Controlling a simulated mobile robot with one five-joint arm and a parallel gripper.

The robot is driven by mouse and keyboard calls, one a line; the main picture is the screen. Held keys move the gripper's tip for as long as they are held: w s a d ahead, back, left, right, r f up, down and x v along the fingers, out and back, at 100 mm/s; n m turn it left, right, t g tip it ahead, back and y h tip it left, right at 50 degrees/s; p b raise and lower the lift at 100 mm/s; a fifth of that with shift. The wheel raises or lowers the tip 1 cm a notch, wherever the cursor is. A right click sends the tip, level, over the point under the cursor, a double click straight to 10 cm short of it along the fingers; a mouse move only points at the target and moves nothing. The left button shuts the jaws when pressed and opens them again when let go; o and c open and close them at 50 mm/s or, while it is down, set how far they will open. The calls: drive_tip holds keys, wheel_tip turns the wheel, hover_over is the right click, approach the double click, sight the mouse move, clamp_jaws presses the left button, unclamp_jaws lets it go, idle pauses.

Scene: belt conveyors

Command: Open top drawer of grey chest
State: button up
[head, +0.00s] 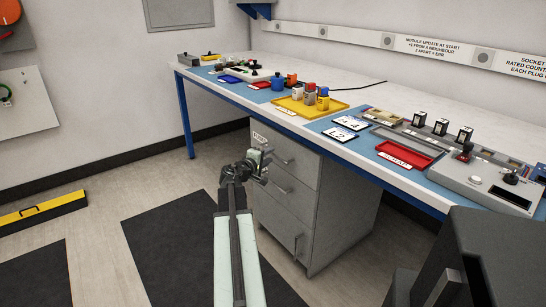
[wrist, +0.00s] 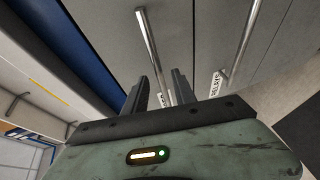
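The grey chest (head: 336,215) stands under the bench, its drawer fronts facing left. The top drawer (head: 292,160) looks shut and has a bar handle (head: 282,158). In the wrist view the top handle (wrist: 148,42) runs down towards the space between my fingers. My gripper (head: 262,164) is at the left part of the top drawer front, close to the handle. Its fingers (wrist: 157,88) are apart, so it is open; I cannot tell whether they touch the bar. The gripper body hides the handle's near end.
The lower handles (head: 277,187) (head: 298,243) stick out below; a RELAYS label (wrist: 216,84) sits by the second handle in the wrist view. The blue bench edge (head: 300,137) overhangs the chest. A yellow-black barrier (head: 42,212) lies at the left. Floor before the chest is clear.

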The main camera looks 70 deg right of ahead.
sight(272, 154)
drive_tip(key=x, duration=0.3)
drive_tip(key=shift+d+f, duration=0.1)
drive_tip(key=shift+d, duration=0.05)
clamp_jaws()
idle(0.3)
idle(0.9)
